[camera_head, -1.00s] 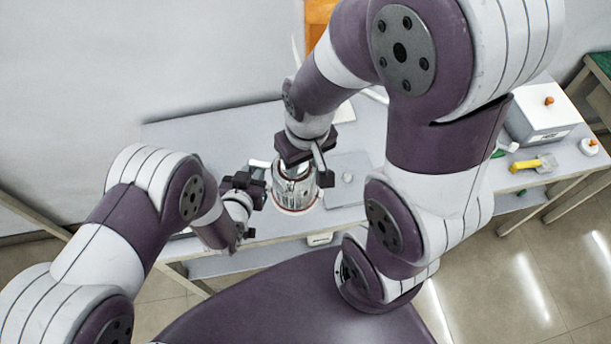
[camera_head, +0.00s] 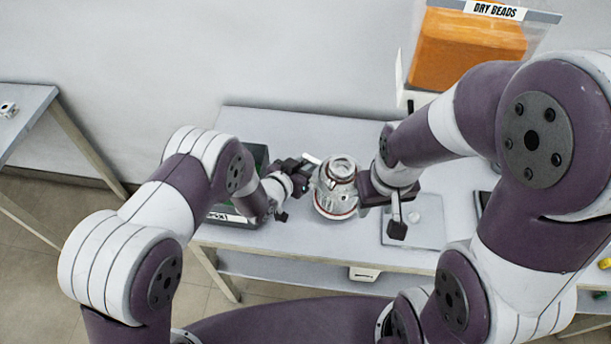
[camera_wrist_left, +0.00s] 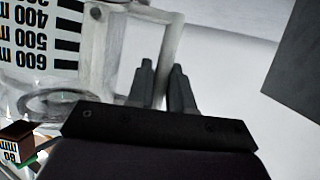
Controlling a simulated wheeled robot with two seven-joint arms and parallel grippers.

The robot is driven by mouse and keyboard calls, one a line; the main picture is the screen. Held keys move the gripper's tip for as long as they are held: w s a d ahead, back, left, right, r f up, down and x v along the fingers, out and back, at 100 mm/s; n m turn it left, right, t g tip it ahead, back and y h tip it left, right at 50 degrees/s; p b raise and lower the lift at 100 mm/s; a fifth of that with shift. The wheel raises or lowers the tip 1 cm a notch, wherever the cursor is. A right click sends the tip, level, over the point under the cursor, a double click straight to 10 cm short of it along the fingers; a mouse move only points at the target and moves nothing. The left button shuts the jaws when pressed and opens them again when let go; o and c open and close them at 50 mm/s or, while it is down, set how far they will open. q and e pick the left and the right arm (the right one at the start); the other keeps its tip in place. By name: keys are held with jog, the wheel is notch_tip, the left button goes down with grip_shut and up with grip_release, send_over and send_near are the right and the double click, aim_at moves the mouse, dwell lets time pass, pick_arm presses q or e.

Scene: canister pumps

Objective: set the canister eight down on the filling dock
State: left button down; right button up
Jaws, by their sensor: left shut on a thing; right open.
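The clear canister (camera_head: 335,187), with a metal top and a reddish band at its base, is upright at the middle of the table. No number eight is readable on it. Its black volume scale shows in the left wrist view (camera_wrist_left: 62,45). My left gripper (camera_head: 310,170) is at its left side, shut on its pale handle (camera_wrist_left: 172,45). My right gripper (camera_head: 382,206) is open, just right of the canister. A flat light grey plate (camera_head: 425,238) lies right of it, partly hidden by my right gripper; I cannot tell whether it is the filling dock.
The DRY BEADS dispenser (camera_head: 465,45), filled with orange, stands at the back right. A dark bin (camera_head: 245,222) lies left, partly behind my left arm. The table (camera_head: 270,122) is clear at the back. Another table (camera_head: 22,118) stands far left.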

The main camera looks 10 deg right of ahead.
pick_arm(q)
jog(key=shift+f+b, duration=0.5)
jog(key=shift+f, duration=0.9)
jog(key=c, duration=1)
grip_release()
